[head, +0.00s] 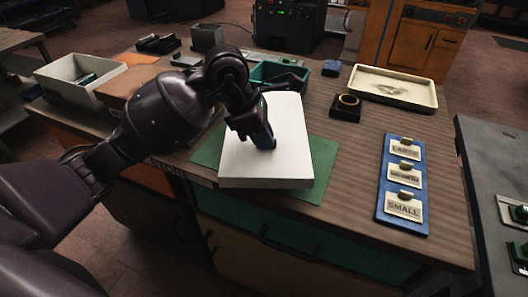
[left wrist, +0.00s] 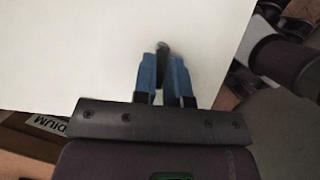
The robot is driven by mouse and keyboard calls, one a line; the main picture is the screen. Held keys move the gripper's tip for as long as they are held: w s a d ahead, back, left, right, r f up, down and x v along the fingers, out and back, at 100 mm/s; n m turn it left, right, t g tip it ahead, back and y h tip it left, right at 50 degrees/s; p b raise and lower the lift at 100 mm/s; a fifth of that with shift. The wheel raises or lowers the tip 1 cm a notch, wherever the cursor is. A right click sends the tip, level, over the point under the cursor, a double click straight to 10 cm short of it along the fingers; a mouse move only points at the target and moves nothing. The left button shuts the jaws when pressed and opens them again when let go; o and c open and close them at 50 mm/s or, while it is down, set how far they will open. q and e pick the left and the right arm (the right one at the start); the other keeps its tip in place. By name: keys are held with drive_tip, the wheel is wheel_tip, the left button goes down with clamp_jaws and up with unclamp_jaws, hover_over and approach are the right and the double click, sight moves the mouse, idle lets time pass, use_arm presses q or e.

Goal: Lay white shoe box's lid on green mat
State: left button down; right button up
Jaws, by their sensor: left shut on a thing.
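The white lid (head: 290,125), a broad flat slab with a shallow front side, is over the green mat (head: 322,160). The mat shows at its left, right and front edges; I cannot tell whether the lid touches it. My left gripper (head: 265,142) is over the lid's middle. In the left wrist view the blue fingers (left wrist: 165,75) are shut on a small dark knob (left wrist: 163,48) on the white lid, which also fills much of that view (left wrist: 80,50). My right gripper is not in view.
An open white box (head: 58,74) with small items inside stands at the left. A green bin (head: 268,72) is behind the lid. To the right are a dark block with a ring (head: 347,105), a cream tray (head: 395,90) and a blue size board (head: 386,212). Bare wood lies between.

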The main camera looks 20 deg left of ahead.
sight(263, 152)
use_arm(q)
drive_tip(key=shift+f+b, duration=0.3)
drive_tip(key=shift+f, duration=2.05)
drive_tip(key=shift+f, duration=0.1)
drive_tip(key=c, duration=1.2)
unclamp_jaws()
drive_tip(key=shift+o, duration=0.2)
drive_tip(key=p+v, duration=0.1)
drive_tip(key=v, duration=1.1)
